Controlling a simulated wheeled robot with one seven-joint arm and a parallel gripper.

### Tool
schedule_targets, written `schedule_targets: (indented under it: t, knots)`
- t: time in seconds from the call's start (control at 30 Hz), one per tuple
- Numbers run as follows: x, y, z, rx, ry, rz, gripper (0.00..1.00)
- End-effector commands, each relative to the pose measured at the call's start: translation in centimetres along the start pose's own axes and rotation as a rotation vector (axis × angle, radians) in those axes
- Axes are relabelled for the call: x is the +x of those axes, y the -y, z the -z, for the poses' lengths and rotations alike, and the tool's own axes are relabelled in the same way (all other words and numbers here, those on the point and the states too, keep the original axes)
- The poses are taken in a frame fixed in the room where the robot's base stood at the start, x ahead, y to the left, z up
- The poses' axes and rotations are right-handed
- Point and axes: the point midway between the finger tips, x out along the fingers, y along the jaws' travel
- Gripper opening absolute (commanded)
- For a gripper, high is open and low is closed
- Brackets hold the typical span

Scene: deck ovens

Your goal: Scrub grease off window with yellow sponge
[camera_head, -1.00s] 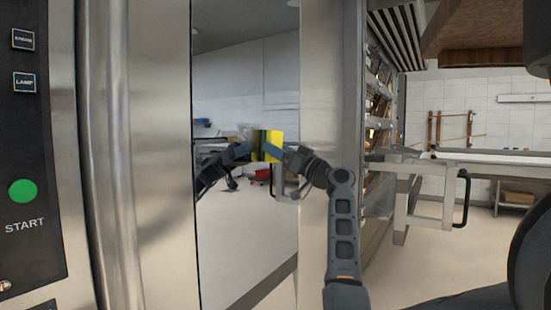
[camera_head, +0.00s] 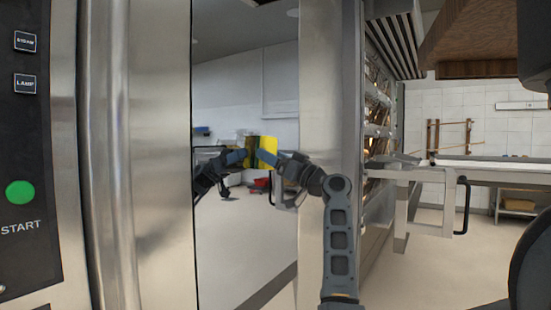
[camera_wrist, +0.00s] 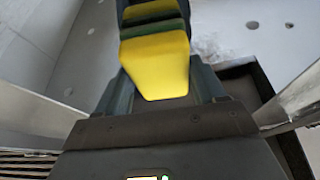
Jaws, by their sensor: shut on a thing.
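The window (camera_head: 240,235) is a tall, mirror-like glass pane in the steel oven door in the head view. The yellow sponge (camera_head: 268,149) is upright at the pane, beside its own reflection; whether it presses on the glass is hard to tell. My gripper (camera_head: 267,158) is shut on the sponge and comes in from the right. In the wrist view the sponge (camera_wrist: 157,62) sits between the fingers, with its reflected image beyond it. I cannot make out grease clearly on the glass.
A control panel (camera_head: 20,150) with a green start button is at the left, beside a vertical steel handle (camera_head: 108,150). A rack (camera_head: 378,150) and a steel frame with a black handle (camera_head: 462,205) stand to the right. Open floor lies below them.

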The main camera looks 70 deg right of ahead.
Motion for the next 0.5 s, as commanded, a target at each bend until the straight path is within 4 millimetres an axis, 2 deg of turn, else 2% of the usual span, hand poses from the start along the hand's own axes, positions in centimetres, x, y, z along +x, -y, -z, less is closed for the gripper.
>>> schedule_targets:
  t: [0.5]
  knots:
    - [0.1, 3.2, -0.4, 0.000, -0.001, 0.001, 0.45]
